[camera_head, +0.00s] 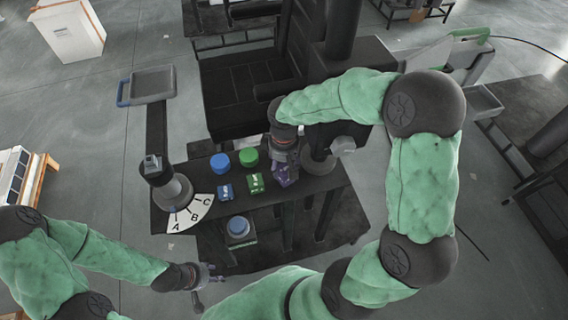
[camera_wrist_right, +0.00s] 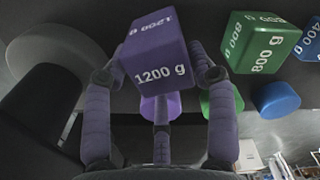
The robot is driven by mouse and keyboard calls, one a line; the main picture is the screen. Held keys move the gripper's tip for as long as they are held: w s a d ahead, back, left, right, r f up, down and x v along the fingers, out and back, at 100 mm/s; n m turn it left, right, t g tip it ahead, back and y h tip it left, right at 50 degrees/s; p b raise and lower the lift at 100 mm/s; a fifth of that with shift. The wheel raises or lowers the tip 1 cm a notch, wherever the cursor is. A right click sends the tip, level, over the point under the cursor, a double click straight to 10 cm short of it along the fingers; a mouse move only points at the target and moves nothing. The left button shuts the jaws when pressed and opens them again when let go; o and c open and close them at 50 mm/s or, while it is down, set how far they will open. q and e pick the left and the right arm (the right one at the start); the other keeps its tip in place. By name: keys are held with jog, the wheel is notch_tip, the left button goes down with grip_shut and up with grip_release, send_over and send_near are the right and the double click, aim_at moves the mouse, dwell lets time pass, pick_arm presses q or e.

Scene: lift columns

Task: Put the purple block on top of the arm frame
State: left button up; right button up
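The purple block (camera_wrist_right: 155,55), marked 1200 g, is on the dark table under my right gripper (camera_head: 286,168). In the right wrist view its fingertips (camera_wrist_right: 160,75) sit at the block's left, right and near sides; firm contact cannot be told. In the head view the gripper mostly hides the block. A grey frame with a blue handle (camera_head: 150,85), which looks like the arm frame, sits on a dark arm above a round base at the table's left. Its top is empty. My left gripper (camera_head: 203,277) is low at the front left, apart from the table; its opening is too small to tell.
A green block (camera_head: 256,183) and a blue block (camera_head: 226,192) stand left of my right gripper, with green (camera_head: 249,158) and blue (camera_head: 220,163) cylinders behind. A purple cylinder (camera_wrist_right: 150,107) is near the purple block. A white A-B-C scale (camera_head: 192,213) lies at the table's front left.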

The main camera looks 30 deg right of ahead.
jog(key=o, duration=0.4)
jog(key=shift+c, duration=0.2)
notch_tip(320, 180, up, 12)
jog(key=p, duration=0.3)
jog(key=shift+r, duration=0.15)
